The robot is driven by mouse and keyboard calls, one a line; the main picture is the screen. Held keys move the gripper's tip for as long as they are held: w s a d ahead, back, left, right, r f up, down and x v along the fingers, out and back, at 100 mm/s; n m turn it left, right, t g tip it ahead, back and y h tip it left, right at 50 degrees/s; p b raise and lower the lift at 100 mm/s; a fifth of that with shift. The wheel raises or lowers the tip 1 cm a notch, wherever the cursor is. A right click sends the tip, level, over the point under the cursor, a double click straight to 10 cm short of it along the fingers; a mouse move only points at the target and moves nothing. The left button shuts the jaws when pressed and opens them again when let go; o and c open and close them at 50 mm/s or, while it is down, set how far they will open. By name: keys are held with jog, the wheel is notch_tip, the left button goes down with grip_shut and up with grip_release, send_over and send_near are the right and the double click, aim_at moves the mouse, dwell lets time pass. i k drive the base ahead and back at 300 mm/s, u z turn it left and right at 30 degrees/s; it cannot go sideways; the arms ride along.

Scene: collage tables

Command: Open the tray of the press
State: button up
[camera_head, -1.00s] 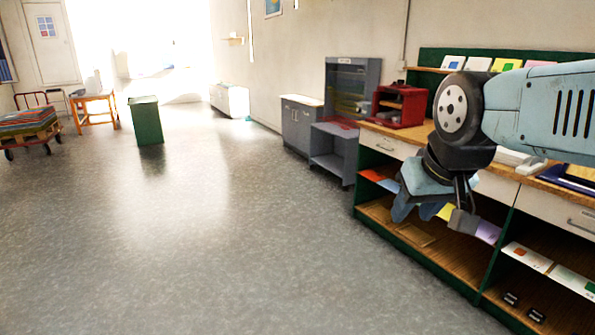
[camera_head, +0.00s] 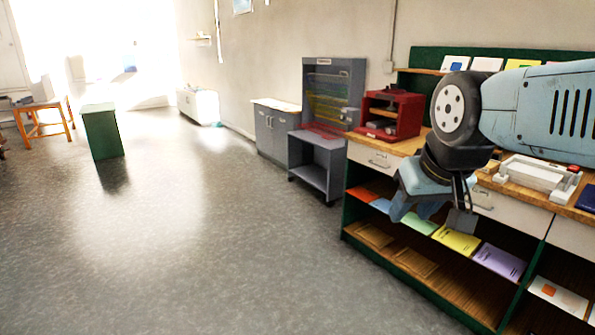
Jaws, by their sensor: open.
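A red box-shaped machine (camera_head: 408,108), which looks like the press, stands on the left end of the wooden workbench (camera_head: 372,152). Its front is open, with grey parts inside low down. I cannot tell its tray apart at this distance. My gripper (camera_head: 432,213) hangs in front of the bench, to the right of the machine and lower in the picture, pointing down. Its jaws are apart and nothing shows between them. My arm hides part of the bench top.
The bench's open shelves hold coloured papers (camera_head: 455,241). A white tray-like fixture (camera_head: 535,176) sits on the bench top at right. A grey rack (camera_head: 335,92) and grey cabinet (camera_head: 272,128) stand beyond. A green bin (camera_head: 103,132) stands at left. The floor (camera_head: 220,240) is clear.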

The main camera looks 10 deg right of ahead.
aim_at(386, 124)
jog(key=z, duration=0.1)
jog(key=i, duration=1.25)
jog(key=z, duration=0.45)
jog(key=i, duration=1.95)
jog(key=z, duration=0.25)
